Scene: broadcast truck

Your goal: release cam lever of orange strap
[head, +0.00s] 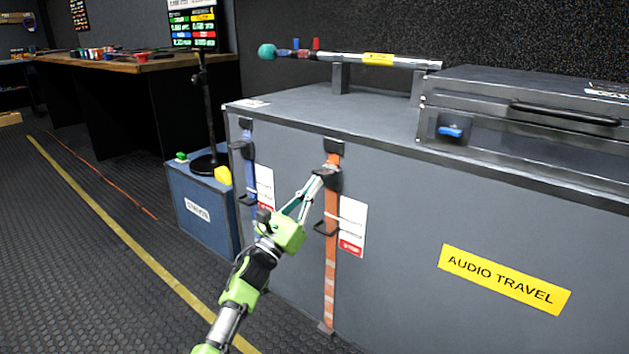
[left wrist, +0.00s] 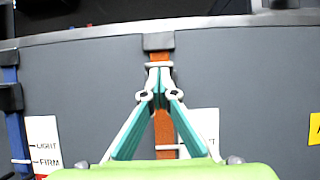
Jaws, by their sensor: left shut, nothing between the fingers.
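The orange strap (head: 330,262) runs down the front of the grey case (head: 400,215), with a dark cam buckle (head: 332,178) near its top and a dark loop lower down. My left gripper (head: 322,174) is shut with its fingertips at the buckle. In the left wrist view the closed fingertips (left wrist: 159,68) lie in front of the orange strap (left wrist: 162,130), just below its dark top anchor (left wrist: 158,41). The fingers hide part of the buckle, so I cannot tell whether they touch the lever. My right gripper is not in view.
A blue strap (head: 248,172) with its own dark buckle hangs to the left. A white and red label (head: 352,226) is beside the orange strap. A blue box (head: 200,218) with a microphone stand stands left of the case. Floor at left is open.

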